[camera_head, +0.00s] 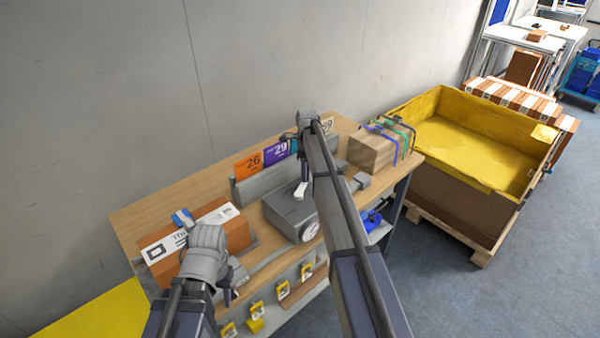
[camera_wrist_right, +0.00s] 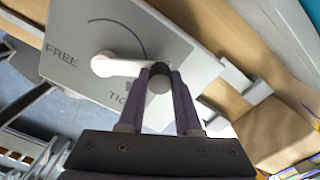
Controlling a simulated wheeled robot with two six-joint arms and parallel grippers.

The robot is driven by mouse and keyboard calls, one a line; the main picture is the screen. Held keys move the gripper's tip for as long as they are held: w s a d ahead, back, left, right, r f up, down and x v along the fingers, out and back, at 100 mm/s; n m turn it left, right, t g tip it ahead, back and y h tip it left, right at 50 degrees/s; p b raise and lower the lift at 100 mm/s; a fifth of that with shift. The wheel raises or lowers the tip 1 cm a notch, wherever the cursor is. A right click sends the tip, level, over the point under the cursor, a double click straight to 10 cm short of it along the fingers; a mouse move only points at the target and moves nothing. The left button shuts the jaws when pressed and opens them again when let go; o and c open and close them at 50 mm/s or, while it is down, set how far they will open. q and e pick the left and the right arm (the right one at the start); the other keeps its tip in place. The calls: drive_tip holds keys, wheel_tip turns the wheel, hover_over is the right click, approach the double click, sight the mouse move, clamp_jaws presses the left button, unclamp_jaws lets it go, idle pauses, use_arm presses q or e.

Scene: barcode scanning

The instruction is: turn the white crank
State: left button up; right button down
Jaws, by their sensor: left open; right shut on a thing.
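The grey box (camera_head: 291,210) with a round dial on its front stands on the wooden bench. The white crank (camera_wrist_right: 115,63) lies across its top plate, between the printed word "FREE" and a partly hidden word starting "TIG". The crank also shows in the head view (camera_head: 300,191). My right gripper (camera_wrist_right: 160,78) is shut on the grey knob at the crank's end, one finger on each side. In the head view my right arm hides part of the box's surroundings. My left gripper (camera_head: 230,287) is open and empty, in front of the brown carton at the bench's left end.
A brown carton (camera_head: 216,220) with a printed label lies at the left. Number cards (camera_head: 249,163) stand behind the grey box. A strapped parcel (camera_head: 374,150) sits at the bench's right end. Yellow tags hang on the bench front. A yellow-lined crate (camera_head: 462,208) stands to the right.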

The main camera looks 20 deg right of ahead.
drive_tip(key=shift+s+d+m, duration=0.45)
drive_tip(key=shift+d+m, duration=0.05)
drive_tip(key=shift+m, duration=0.45)
drive_tip(key=shift+s+d+m, duration=0.45)
drive_tip(key=shift+m, duration=0.5)
drive_tip(key=c, duration=0.6)
unclamp_jaws()
drive_tip(key=shift+r, duration=0.1)
wheel_tip(320, 180, up, 8)
drive_tip(key=p, duration=0.8)
drive_tip(key=shift+f, duration=0.2)
